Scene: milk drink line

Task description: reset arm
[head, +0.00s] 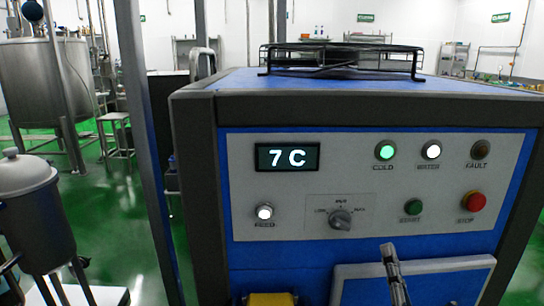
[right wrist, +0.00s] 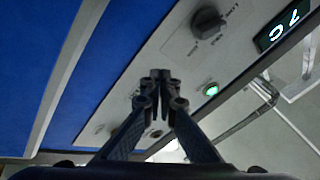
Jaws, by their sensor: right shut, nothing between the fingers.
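My right gripper (head: 389,250) shows at the bottom of the head view, in front of the lower part of the blue machine (head: 305,255). Its fingers are together and empty. In the right wrist view the closed fingertips (right wrist: 160,75) stand in front of the control panel (right wrist: 150,50), with no visible object between them. The panel carries a display (head: 287,157) reading 7 C, a knob (head: 341,219), a lit green COLD lamp (head: 384,152), a dark FAULT lamp (head: 479,150), a green START button (head: 413,207) and a red STOP button (head: 474,202). My left gripper is not in view.
A black wire rack (head: 340,58) lies on the machine's top. A yellow item (head: 270,299) shows at the bottom edge. A grey lidded vessel (head: 30,215) stands at the left, with a large steel tank (head: 45,85) behind. Green floor (head: 115,205) lies open between.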

